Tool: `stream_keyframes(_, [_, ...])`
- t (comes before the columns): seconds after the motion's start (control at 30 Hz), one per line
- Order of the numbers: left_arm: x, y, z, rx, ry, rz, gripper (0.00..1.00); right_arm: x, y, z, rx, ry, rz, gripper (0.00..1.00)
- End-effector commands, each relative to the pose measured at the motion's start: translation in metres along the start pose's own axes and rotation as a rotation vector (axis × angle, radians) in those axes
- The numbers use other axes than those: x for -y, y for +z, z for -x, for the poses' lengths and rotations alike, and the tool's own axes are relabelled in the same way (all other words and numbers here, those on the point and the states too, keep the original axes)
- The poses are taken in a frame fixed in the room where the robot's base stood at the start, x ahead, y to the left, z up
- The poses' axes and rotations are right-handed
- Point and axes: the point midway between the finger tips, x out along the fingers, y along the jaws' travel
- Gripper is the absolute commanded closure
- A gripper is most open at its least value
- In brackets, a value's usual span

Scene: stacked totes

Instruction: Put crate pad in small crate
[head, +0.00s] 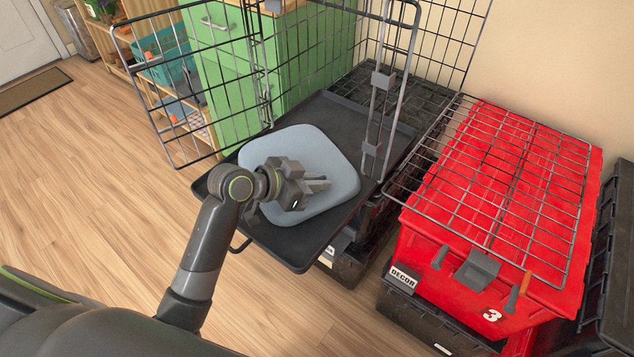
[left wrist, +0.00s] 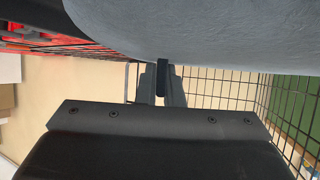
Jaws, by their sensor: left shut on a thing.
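The crate pad (head: 325,155) is a pale grey-blue cushion with rounded corners, over the front of a black tray (head: 285,248). Black wire panels (head: 215,70) rise around the tray; I take this to be the small crate. My left gripper (head: 321,184) is at the pad, its fingers over the pad's face in the head view, and is shut on it. In the left wrist view the pad (left wrist: 200,30) fills the top, with the fingers (left wrist: 163,82) at its edge. Whether the pad touches the tray is unclear. My right gripper is not in view.
A red tote (head: 425,250) marked 3, with a wire panel (head: 500,180) lying over it, stands on a black tote at the right. A green cabinet (head: 225,95) and a shelf with a teal basket (head: 165,55) are behind. The wooden floor at left is clear.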

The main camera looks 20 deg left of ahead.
Motion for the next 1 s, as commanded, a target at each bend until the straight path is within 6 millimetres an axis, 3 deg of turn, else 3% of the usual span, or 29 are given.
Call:
stream_keyframes(0.4, [0.0011,0.0034,-0.0038,-0.003,-0.001,-0.001,1.0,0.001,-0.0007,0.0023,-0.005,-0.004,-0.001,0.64])
stream_keyframes(0.43, [0.0011,0.0036,-0.0037,-0.001,0.0,0.0,0.9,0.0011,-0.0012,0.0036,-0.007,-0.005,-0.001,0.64])
stream_keyframes(0.6, [0.001,0.0033,-0.0034,-0.001,0.0,0.0,0.71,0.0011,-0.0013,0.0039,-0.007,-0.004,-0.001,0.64])
stream_keyframes(1.0, [0.0017,0.0008,0.0046,0.001,-0.002,-0.002,0.71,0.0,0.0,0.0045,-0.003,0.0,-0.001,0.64])
